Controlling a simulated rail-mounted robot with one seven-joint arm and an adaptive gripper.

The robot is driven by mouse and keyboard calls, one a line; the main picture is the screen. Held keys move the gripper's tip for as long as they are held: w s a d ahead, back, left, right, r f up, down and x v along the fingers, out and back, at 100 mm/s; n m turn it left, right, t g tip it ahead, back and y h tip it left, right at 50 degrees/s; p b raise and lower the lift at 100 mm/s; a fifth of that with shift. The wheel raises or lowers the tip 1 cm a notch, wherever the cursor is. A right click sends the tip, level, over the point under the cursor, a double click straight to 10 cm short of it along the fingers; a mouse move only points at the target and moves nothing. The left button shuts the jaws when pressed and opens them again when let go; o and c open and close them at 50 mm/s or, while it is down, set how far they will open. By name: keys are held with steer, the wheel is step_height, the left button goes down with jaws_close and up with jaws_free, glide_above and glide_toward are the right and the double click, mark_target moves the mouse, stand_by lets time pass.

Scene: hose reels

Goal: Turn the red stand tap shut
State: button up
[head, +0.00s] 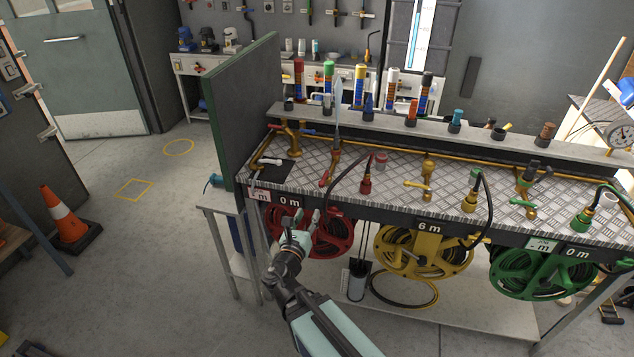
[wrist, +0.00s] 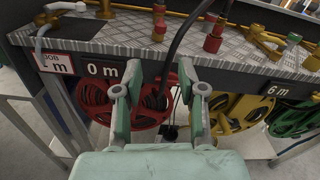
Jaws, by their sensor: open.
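The red stand tap (head: 330,165) stands on the checkered metal bench top behind the red reel. Its red lever slants toward the bench's front edge. It also shows at the top of the wrist view (wrist: 160,20), partly cut off. My gripper (head: 303,216) is open and empty, in front of the bench edge and below the bench top, before the red hose reel (head: 322,236). In the wrist view its two fingers (wrist: 160,90) are spread apart with the red reel behind them. The gripper is apart from the tap.
A red hose connector (head: 366,184) with a black hose stands right of the tap. A yellow-levered tap (head: 428,178) and green-levered tap (head: 526,190) stand farther right. A green panel (head: 258,105) closes the bench's left end.

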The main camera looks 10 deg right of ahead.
mark_target(321, 186)
steer(key=p+x, duration=0.1)
steer(key=x, duration=1.6)
steer(key=shift+w+d, duration=0.1)
steer(key=shift+w, duration=0.1)
jaws_close()
